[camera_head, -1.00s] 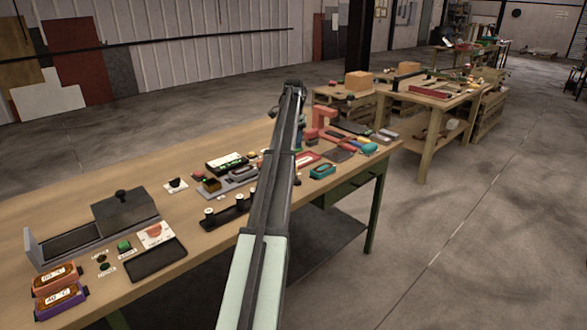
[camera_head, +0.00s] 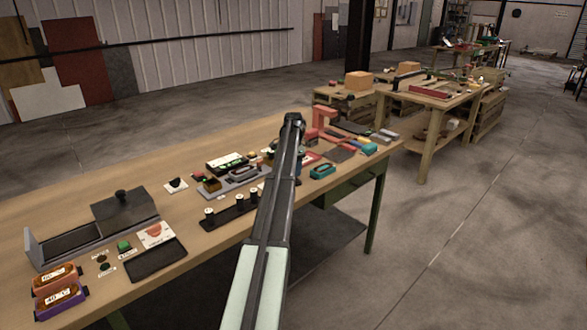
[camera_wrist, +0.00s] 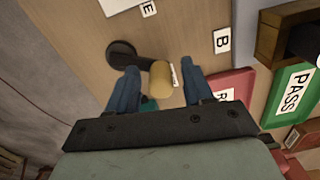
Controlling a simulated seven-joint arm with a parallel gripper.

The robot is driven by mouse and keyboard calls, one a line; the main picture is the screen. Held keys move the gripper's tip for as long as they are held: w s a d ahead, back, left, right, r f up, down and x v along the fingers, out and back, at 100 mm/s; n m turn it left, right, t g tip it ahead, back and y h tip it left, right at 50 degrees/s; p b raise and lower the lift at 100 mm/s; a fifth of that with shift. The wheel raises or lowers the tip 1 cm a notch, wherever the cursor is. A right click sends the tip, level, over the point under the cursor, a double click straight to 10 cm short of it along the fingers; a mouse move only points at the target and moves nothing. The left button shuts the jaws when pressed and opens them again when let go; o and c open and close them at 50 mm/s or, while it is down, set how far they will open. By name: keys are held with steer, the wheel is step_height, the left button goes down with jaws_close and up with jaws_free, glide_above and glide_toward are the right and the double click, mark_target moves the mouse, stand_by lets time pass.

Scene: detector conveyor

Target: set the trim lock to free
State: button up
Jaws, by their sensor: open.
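In the wrist view, a dark lever (camera_wrist: 143,62) runs from a round dark base (camera_wrist: 122,54) to a tan cylindrical knob (camera_wrist: 160,78). It looks like the trim lock, but no label naming it is readable. My gripper (camera_wrist: 160,84) is open, with one blue-grey finger on each side of the knob. I cannot tell whether either finger touches it. A small white label beside the knob is partly hidden. In the head view, my arm covers the lever and the gripper fingers.
In the wrist view, a red piece (camera_wrist: 232,86) lies right of the fingers, with a green PASS piece (camera_wrist: 291,96) and a wooden box (camera_wrist: 284,30) further right. A white "B" label (camera_wrist: 222,41) is near. In the head view, a grey tray (camera_head: 70,243) stands at the bench's left.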

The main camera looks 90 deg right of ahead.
jaws_close()
stand_by(0.5)
steer(key=shift+w+a+n, duration=0.1)
steer(key=shift+w+n, duration=0.05)
steer(key=shift+n, duration=0.15)
steer(key=n, duration=0.1)
steer(key=w+n, duration=0.1)
steer(key=shift+a+n, duration=0.35)
steer(key=shift+n, duration=0.05)
steer(key=n, duration=0.1)
steer(key=w+a+n, duration=0.1)
steer(key=shift+n, duration=0.3)
steer(key=n, duration=0.1)
steer(key=a+n, duration=0.1)
steer(key=n, duration=0.1)
steer(key=shift+w, duration=0.3)
steer(key=shift+w+a+n, duration=0.1)
steer(key=shift+a+n, duration=0.15)
steer(key=shift+n, duration=0.45)
steer(key=shift+w+a+n, duration=0.1)
steer(key=shift+a+n, duration=0.15)
steer(key=shift+n, duration=0.45)
steer(key=shift+s+a, duration=0.1)
